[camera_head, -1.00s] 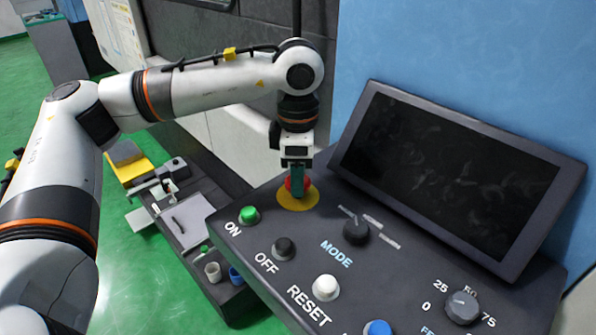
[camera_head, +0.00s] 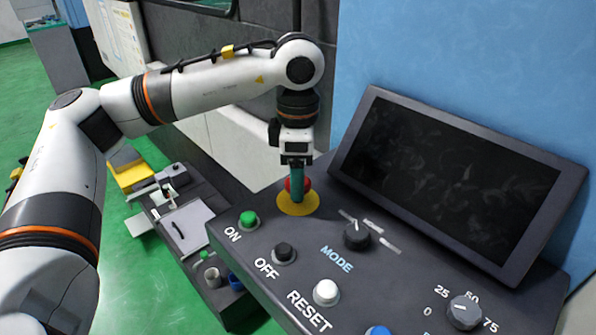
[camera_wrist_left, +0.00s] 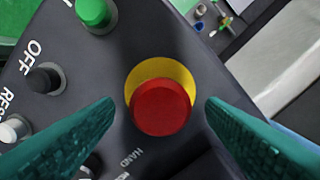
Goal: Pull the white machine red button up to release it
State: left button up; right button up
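The red button (camera_wrist_left: 162,107) sits on a yellow disc (camera_wrist_left: 179,69) on the dark control panel. In the head view the red button (camera_head: 287,184) is partly hidden behind my left gripper (camera_head: 297,197). My left gripper points straight down over it. In the left wrist view its two teal fingers are apart, one on each side of the button, with a gap on both sides. They hold nothing. My right gripper is in neither view.
A green ON button (camera_head: 248,219), a black OFF button (camera_head: 284,252), a white RESET button (camera_head: 326,291) and a MODE knob (camera_head: 357,235) stand on the panel nearby. A dark screen (camera_head: 447,180) rises behind it to the right.

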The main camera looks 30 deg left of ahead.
pick_arm(q)
notch_tip(320, 180, up, 12)
jog(key=shift+b, duration=0.35)
dwell(0.7)
